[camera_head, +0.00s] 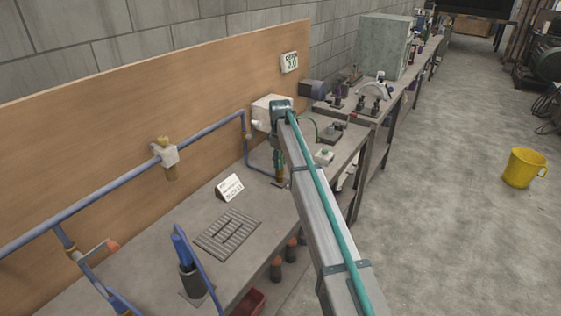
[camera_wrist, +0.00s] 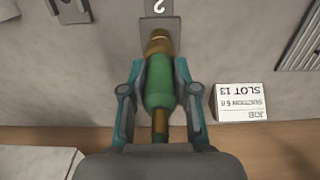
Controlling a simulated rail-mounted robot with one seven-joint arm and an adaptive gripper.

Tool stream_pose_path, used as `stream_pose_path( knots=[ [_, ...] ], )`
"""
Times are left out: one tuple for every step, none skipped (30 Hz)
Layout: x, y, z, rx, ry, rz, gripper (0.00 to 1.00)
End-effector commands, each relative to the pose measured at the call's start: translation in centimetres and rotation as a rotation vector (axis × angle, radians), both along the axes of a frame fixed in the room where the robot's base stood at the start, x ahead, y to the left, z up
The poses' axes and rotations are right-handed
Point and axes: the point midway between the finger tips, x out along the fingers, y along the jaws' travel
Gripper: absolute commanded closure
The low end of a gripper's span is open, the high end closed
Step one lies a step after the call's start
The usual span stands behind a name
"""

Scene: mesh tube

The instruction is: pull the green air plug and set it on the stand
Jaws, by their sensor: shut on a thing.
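The green air plug (camera_wrist: 160,85) has a green body with brass at both ends. In the wrist view it lies between the teal fingers of my gripper (camera_wrist: 160,92), which is shut on it. Its far brass end reaches over a small grey plate marked 2 (camera_wrist: 160,32); whether it touches the plate cannot be told. In the head view my gripper (camera_head: 280,168) points down over the bench, with the plug's brass tip low near the surface, partly hidden by my arm. Which object is the stand is not clear.
A white card reading SLOT 13 (camera_wrist: 240,102) stands beside the plug; it also shows in the head view (camera_head: 229,187). A slotted grey plate (camera_head: 228,235) lies nearer. Blue pipes (camera_head: 110,215) run along the wooden backboard.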

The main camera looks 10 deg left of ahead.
Motion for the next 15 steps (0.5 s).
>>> stream_pose_path(
  knots=[
    [0.0,0.0,0.3,0.0,0.0,0.0,1.0],
    [0.0,0.0,0.4,0.0,0.0,0.0,1.0],
    [0.0,0.0,0.6,0.0,0.0,0.0,1.0],
    [0.0,0.0,0.7,0.0,0.0,0.0,1.0],
    [0.0,0.0,0.8,0.0,0.0,0.0,1.0],
    [0.0,0.0,0.9,0.0,0.0,0.0,1.0],
    [0.0,0.0,1.0,0.0,0.0,0.0,1.0],
    [0.0,0.0,1.1,0.0,0.0,0.0,1.0],
    [0.0,0.0,1.3,0.0,0.0,0.0,1.0],
    [0.0,0.0,1.4,0.0,0.0,0.0,1.0],
    [0.0,0.0,1.5,0.0,0.0,0.0,1.0],
    [0.0,0.0,1.6,0.0,0.0,0.0,1.0],
    [0.0,0.0,1.7,0.0,0.0,0.0,1.0],
    [0.0,0.0,1.8,0.0,0.0,0.0,1.0],
    [0.0,0.0,2.0,0.0,0.0,0.0,1.0]
  ],
)
